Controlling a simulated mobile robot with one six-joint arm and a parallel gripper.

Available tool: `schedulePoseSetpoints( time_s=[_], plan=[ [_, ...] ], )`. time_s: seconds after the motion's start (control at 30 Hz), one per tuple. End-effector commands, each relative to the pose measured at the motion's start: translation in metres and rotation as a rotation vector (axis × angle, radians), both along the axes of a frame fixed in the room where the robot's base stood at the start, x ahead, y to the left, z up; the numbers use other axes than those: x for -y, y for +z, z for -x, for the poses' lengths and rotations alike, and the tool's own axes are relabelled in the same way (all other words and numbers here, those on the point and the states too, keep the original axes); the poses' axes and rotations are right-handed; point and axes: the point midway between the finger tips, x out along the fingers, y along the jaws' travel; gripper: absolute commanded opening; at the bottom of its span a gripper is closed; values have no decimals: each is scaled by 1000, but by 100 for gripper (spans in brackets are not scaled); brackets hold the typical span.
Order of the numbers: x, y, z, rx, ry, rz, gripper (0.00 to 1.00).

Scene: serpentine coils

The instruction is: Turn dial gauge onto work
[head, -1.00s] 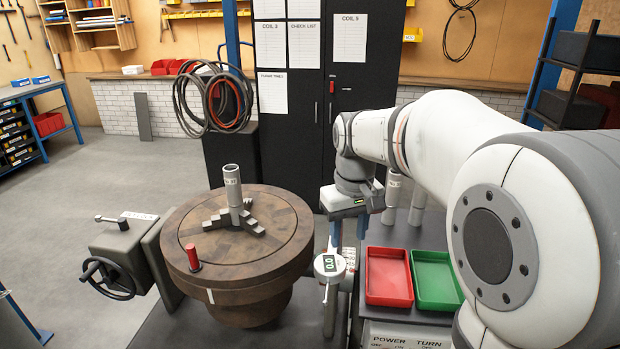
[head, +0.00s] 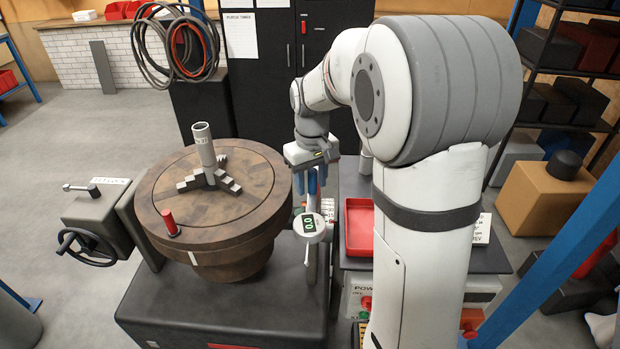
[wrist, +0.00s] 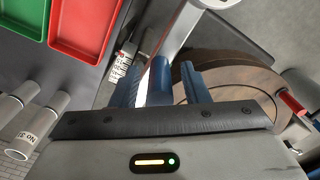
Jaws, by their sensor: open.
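The dial gauge (head: 309,226) is a round white gauge with a green digital face, on a grey upright stand (head: 312,262) right of the turntable. Its thin stem points downward, apart from the turntable rim. The work is a grey tube (head: 204,145) standing upright in the three-jaw chuck (head: 210,180) on the brown round table (head: 160,203). My gripper (head: 312,182) points down just above the gauge. In the wrist view my gripper's blue fingers (wrist: 160,88) are apart, with a blue piece between them; I cannot tell whether they touch it.
A red tray (head: 359,228) lies right of the gauge stand; a green tray (wrist: 22,30) shows beside it in the wrist view. A handwheel (head: 86,247) is at the left. Grey tubes (wrist: 38,125) stand behind the trays.

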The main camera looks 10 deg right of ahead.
Motion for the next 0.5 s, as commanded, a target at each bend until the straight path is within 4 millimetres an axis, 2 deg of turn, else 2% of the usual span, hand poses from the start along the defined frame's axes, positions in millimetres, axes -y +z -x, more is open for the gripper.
schedulePoseSetpoints(
  time_s=[0.2,0.5],
  plan=[
    [1,-1,0,0,-2,0,41],
    [1,0,0,0,-3,0,17]
  ],
)
